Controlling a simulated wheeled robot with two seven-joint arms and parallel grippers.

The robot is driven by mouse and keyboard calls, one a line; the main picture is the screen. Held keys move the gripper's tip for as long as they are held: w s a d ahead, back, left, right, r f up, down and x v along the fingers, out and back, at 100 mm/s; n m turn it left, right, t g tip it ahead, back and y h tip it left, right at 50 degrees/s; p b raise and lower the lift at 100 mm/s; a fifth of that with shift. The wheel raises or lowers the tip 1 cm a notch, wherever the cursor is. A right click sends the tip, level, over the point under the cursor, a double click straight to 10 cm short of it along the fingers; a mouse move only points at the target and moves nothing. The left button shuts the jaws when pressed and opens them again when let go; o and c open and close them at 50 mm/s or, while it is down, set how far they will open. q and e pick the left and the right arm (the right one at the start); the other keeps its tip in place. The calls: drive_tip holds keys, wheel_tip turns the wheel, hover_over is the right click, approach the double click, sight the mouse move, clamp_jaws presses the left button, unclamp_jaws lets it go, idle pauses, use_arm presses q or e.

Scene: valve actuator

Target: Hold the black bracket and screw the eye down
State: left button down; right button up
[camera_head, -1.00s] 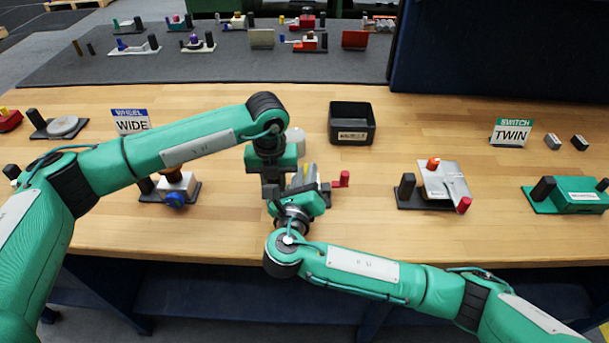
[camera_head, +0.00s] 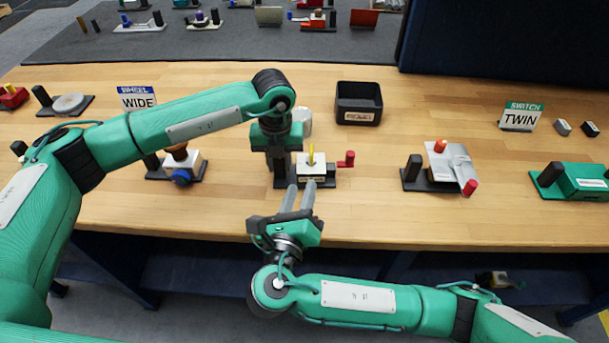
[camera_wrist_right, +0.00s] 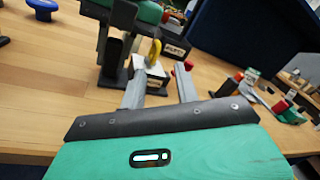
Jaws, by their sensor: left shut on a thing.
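The middle fixture has a white block (camera_head: 312,168) on a dark base. A yellow eye (camera_head: 311,154) stands upright on top; it also shows in the right wrist view (camera_wrist_right: 154,50). A red knob (camera_head: 348,158) sticks out to the right. My left gripper (camera_head: 280,180) comes down at the block's left side, shut on the black bracket, which it mostly hides in the head view. My right gripper (camera_head: 300,187) is open and empty in front of the block. Its two grey fingers (camera_wrist_right: 159,87) point at the block and are apart from the eye.
A black bin (camera_head: 358,103) stands behind the fixture, with a pale round object (camera_head: 303,121) beside it. Other fixtures stand left (camera_head: 181,162) and right (camera_head: 440,168). The bench's front edge is close under my right gripper.

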sight(312, 155)
drive_tip(key=shift+s, duration=0.5)
drive_tip(key=shift+w+d+f+n+y, duration=0.15)
drive_tip(key=shift+w+d+n+y, duration=0.4)
drive_tip(key=shift+y, duration=0.25)
drive_tip(key=shift+w+d+n+y, duration=0.35)
drive_tip(key=shift+d+n+y, duration=0.15)
drive_tip(key=shift+y, duration=0.3)
drive_tip(key=shift+w+d+y, duration=0.15)
drive_tip(key=shift+w+y, duration=0.3)
drive_tip(key=shift+y, duration=0.05)
drive_tip(key=w, duration=1.1)
drive_tip(key=shift+w+a, duration=0.2)
drive_tip(key=shift+a, duration=0.1)
drive_tip(key=shift+c, duration=0.4)
clamp_jaws()
